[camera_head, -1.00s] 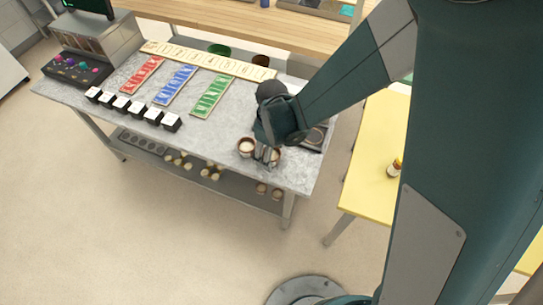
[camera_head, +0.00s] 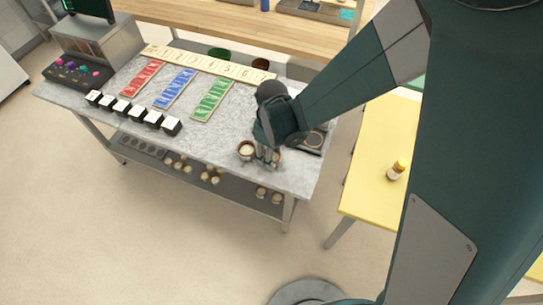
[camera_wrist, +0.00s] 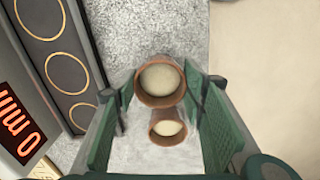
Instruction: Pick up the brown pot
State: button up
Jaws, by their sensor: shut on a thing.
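Two brown pots with pale contents stand near the front right of the grey worktop. The larger-looking brown pot (camera_wrist: 160,80) sits between my gripper's (camera_wrist: 159,82) two green fingertips, which press on its sides. In the head view, my gripper (camera_head: 266,161) hides most of this pot. The other brown pot (camera_head: 246,151) is beside the fingers, on the left in the head view. In the wrist view this smaller-looking pot (camera_wrist: 167,127) shows lower down. I cannot tell whether the held pot is off the worktop.
A device (camera_wrist: 56,60) with ringed circles and a red display lies close beside my gripper. Red, blue and green panels and several black-and-white blocks (camera_head: 138,112) lie to the left. A bottle (camera_head: 397,169) stands on the yellow table (camera_head: 375,195).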

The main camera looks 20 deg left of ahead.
aim_at(276, 153)
jog(key=shift+r+p, duration=0.45)
jog(key=shift+r, duration=3.95)
jog(key=shift+w+d, duration=0.1)
jog(key=shift+w+d, duration=0.45)
jog(key=shift+w, duration=0.05)
jog(key=w+d+m, duration=0.4)
jog(key=w+d, duration=0.5)
jog(key=d, duration=0.6)
jog(key=w+d+m, duration=0.3)
jog(key=w+d, duration=0.6)
jog(key=d, duration=0.5)
jog(key=w+d+m, duration=0.3)
jog(key=d+m, duration=0.1)
jog(key=d, duration=2)
jog(key=s+d+m, duration=0.2)
jog(key=s+d, duration=0.2)
jog(key=d, duration=0.7)
jog(key=s+d+m, duration=0.2)
jog(key=s+d, duration=0.2)
jog(key=d, duration=0.7)
jog(key=s+d+m, duration=0.3)
jog(key=s+d, duration=0.1)
jog(key=d, duration=0.8)
